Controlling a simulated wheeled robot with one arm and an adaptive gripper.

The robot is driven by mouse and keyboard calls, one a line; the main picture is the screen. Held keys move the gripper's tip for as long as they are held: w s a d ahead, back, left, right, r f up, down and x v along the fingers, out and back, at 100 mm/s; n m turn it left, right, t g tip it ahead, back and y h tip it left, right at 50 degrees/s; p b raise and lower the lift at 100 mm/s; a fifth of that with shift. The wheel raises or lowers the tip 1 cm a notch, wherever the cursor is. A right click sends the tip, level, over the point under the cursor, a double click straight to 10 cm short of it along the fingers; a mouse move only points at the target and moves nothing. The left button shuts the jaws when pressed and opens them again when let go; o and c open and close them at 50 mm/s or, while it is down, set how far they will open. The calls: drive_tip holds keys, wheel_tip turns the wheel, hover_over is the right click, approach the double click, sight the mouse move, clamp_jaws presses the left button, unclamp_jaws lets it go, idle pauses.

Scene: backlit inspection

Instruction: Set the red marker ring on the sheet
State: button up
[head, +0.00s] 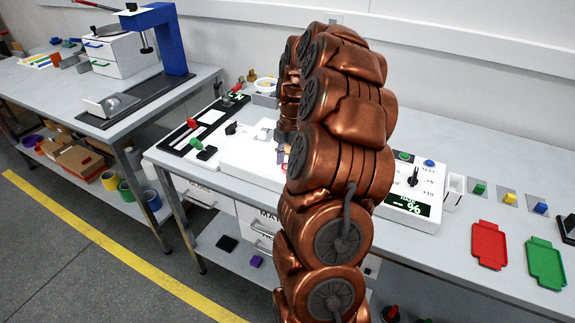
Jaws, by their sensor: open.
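I cannot make out the red marker ring; my copper arm covers the middle of the picture. A white panel (240,152), possibly the sheet or its backing, lies on the bench left of my arm, and its right part is hidden. A few small orange and blue bits show on it close to the arm, too small to identify. My arm rises from the bottom, arches over and comes down behind itself over the panel. My gripper is hidden behind the arm links.
A black-and-white board (183,141) with small red, green and black pieces lies left of the panel. A control box (425,181) stands right of my arm. A red tray (489,245) and green tray (545,264) lie farther right. A blue stand (172,40) is on the left bench.

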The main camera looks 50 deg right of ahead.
drive_tip(key=shift+f, duration=0.2)
drive_tip(key=c, duration=0.6)
drive_tip(key=shift+r, duration=0.1)
